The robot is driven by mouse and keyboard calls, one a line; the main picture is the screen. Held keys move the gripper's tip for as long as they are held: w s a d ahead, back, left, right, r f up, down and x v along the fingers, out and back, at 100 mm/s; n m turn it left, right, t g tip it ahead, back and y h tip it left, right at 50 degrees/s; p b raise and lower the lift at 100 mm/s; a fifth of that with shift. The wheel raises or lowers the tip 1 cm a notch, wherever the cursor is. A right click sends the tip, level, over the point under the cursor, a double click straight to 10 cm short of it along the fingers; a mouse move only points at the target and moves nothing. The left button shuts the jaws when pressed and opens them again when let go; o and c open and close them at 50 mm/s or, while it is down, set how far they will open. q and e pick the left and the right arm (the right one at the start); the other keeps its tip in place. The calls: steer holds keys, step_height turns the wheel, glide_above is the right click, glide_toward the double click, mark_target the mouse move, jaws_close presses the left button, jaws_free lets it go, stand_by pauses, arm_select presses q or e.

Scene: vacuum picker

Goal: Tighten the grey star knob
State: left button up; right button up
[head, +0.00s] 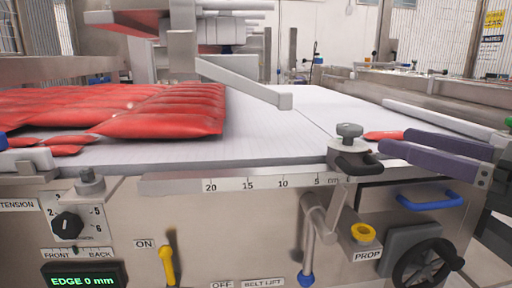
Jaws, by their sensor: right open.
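A grey knob with a lobed top (349,130) stands upright on a metal clamp block at the right end of the centimetre scale (262,183). A dark curved handle (358,165) sits just below it. Another grey knob (90,179) stands at the left end of the scale; I cannot tell which of the two is the star knob. My right gripper (396,141) comes in from the right with purple fingers apart and nothing visible between them. Its fingertips are to the right of the right-hand knob, apart from it. My left gripper is not in view.
Red packs (165,112) lie on the white belt (275,130); one small pack (384,135) lies behind my right fingers. A metal bar (245,82) overhangs the belt.

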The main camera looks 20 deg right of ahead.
mark_target(350, 125)
steer(key=p+x, duration=0.1)
steer(key=x, duration=0.6)
steer(key=shift+w+r+p, duration=0.2)
steer(key=shift+w+p, duration=0.15)
steer(key=shift+w, duration=0.05)
steer(key=shift+x, duration=0.85)
steer(key=shift+f, duration=0.1)
jaws_close()
